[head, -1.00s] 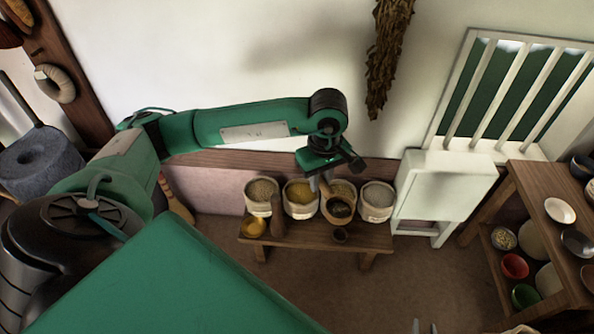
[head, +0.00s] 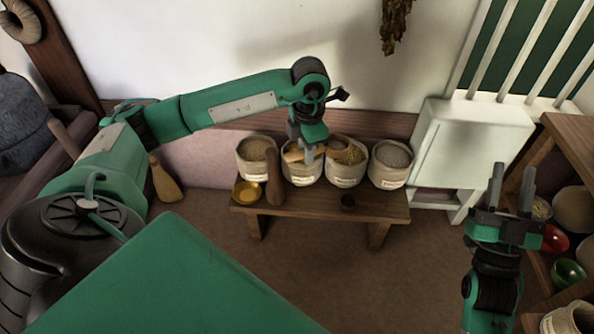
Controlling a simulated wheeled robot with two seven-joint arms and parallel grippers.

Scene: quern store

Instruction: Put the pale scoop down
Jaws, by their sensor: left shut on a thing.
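My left gripper (head: 308,154) points down over the sacks on the low bench and is shut on the pale scoop (head: 293,156). A pale wooden part shows left of its fingers, and a rounded pale part shows to their right. The fingers hide the middle of the scoop. It is over the second and third sacks from the left; I cannot tell whether it touches them. My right gripper (head: 511,185) is at the lower right, fingers up and apart, with nothing between them.
The bench front is partly clear. A white cabinet (head: 465,150) stands right.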

